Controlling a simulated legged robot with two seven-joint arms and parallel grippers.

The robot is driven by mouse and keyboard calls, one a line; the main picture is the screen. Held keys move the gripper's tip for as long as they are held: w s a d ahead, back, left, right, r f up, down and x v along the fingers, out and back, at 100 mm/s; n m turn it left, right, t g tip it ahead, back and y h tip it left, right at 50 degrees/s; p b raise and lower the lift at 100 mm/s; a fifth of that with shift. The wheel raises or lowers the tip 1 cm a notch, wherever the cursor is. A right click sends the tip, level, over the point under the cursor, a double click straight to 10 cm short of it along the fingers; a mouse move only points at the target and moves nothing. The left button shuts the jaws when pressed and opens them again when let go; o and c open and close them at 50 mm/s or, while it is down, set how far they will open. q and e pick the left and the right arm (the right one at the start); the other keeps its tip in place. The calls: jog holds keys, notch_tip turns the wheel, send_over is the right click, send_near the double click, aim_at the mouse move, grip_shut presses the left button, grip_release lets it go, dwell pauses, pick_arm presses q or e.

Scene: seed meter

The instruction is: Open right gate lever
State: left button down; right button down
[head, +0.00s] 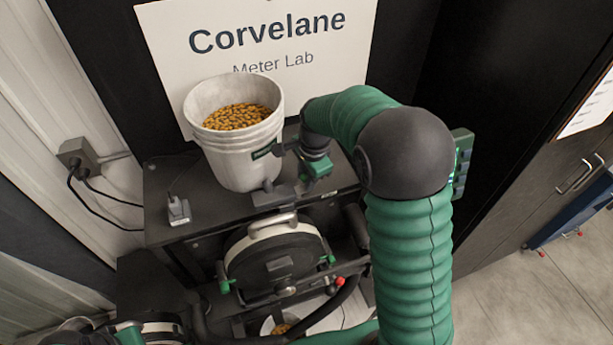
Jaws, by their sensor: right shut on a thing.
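A white bucket (242,165) of yellow-brown seed (236,117) is above the dark cabinet top, tilted slightly. My right gripper (279,149) is shut on the bucket's right side, by a green label; its fingertips are small and partly hidden. The round black seed meter (278,268) sits below, in front of the cabinet. It has a pale rim and a metal handle. A green lever (327,257) shows at its right edge, and another (225,287) at its left. Neither is in the right gripper. Dark and green parts at bottom left may be my left gripper; its jaws cannot be made out.
The cabinet (165,207) carries a small grey device (178,209) with a cable. A red knob (340,281) and black hose (347,293) lie right of the meter. A dish of seed (278,326) is below. My right arm covers the cabinet's right side.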

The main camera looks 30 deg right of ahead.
jog(key=shift+w+d+r, duration=0.1)
jog(key=shift+w+r, duration=0.1)
jog(key=shift+r, duration=0.05)
dwell(0.7)
jog(key=d, duration=0.4)
jog(key=shift+s, duration=0.4)
jog(key=shift+s+d, duration=0.2)
jog(key=shift+d, duration=0.35)
jog(key=c, duration=1.1)
grip_release()
jog(key=shift+a, duration=0.25)
jog(key=shift+c, duration=0.2)
jog(key=shift+a+f, duration=0.1)
jog(key=shift+s, duration=0.1)
